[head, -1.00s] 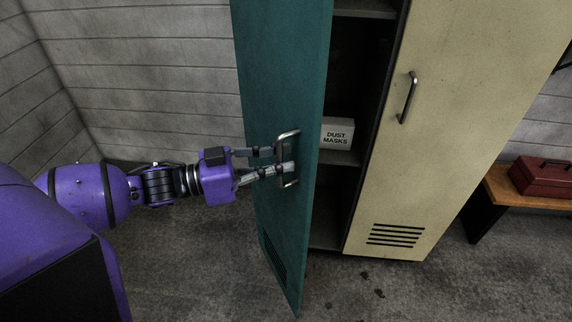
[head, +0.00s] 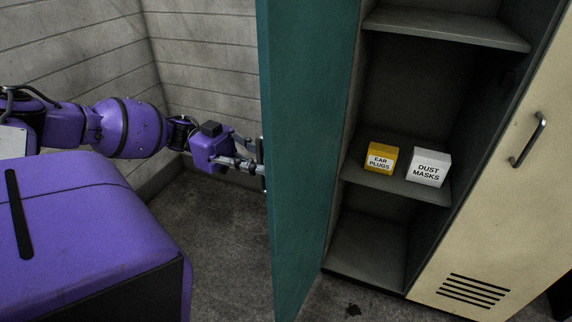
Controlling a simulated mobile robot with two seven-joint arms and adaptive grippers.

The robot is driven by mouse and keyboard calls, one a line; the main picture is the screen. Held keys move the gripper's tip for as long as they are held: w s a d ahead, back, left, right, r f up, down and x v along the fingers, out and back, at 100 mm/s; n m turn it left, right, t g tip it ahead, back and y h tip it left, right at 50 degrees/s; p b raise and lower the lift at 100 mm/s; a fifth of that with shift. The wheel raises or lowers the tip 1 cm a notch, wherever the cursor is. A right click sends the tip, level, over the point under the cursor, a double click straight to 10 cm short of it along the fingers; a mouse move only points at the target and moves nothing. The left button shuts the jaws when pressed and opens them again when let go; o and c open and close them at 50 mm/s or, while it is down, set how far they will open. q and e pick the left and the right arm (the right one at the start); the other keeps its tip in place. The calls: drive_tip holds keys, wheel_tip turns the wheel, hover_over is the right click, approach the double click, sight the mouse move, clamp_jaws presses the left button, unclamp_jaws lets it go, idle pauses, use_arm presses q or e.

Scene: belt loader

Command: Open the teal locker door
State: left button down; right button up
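The teal locker door (head: 308,150) stands wide open and shows almost edge-on in the middle of the head view. Its metal handle (head: 262,153) is on the door's left side, seen nearly in profile. My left gripper (head: 256,165) reaches in from the left with its fingers at the handle and appears shut on it; the exact finger contact is small and partly hidden. My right gripper is not in view.
The open locker shows shelves, with a yellow ear plugs box (head: 381,157) and a white dust masks box (head: 428,168) on one shelf. A closed cream door (head: 500,215) with a handle is at right. A block wall (head: 205,50) stands behind my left arm.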

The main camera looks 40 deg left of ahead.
use_arm(q)
drive_tip(key=shift+w+v, duration=0.15)
drive_tip(key=shift+v, duration=0.85)
drive_tip(key=shift+w+v, duration=0.1)
drive_tip(key=shift+v, duration=0.95)
drive_tip(key=shift+f, duration=0.15)
drive_tip(key=c, duration=1.8)
unclamp_jaws()
drive_tip(key=shift+w+a, duration=0.1)
drive_tip(key=v, duration=1.2)
